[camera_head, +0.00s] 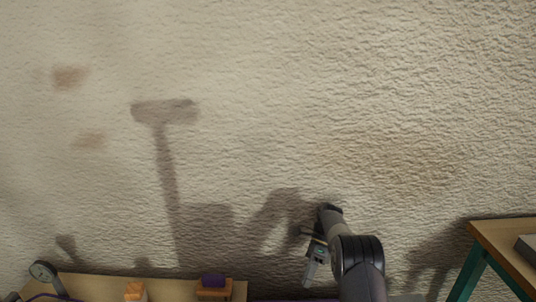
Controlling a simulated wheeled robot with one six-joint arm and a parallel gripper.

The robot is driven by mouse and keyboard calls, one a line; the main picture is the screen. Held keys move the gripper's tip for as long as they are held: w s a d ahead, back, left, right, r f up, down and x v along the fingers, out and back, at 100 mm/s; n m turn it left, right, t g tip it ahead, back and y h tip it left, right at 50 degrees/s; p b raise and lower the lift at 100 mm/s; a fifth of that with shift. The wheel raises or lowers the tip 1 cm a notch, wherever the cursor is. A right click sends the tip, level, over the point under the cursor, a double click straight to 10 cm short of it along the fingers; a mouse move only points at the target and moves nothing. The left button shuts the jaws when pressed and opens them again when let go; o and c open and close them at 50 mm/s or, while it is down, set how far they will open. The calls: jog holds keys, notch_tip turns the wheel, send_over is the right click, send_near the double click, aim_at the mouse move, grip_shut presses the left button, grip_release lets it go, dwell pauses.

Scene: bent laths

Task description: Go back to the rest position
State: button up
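My gripper (311,275) hangs at the end of my dark grey arm, low in the picture and right of the middle. It points down and slightly left, beside the right end of a wooden bench top (85,286). It is small and seen from behind, so I cannot tell whether its fingers are apart or hold anything. No bent lath can be made out.
On the bench stand a round dial gauge (43,271), an orange block (135,291) and a purple piece (213,281) on an orange base. A green-legged table (494,239) with a grey object (527,246) stands at right. A rough beige wall (300,100) fills the background.

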jog(key=shift+t, duration=0.3)
jog(key=shift+s+r+p+x, duration=0.1)
jog(key=shift+s+p+x, duration=0.05)
jog(key=shift+x, duration=0.9)
jog(key=shift+s+r+p+x, duration=0.15)
jog(key=shift+x, duration=0.95)
jog(key=shift+s+r+p+x, duration=0.1)
jog(key=shift+s+p+x, duration=0.1)
jog(key=shift+x, duration=0.85)
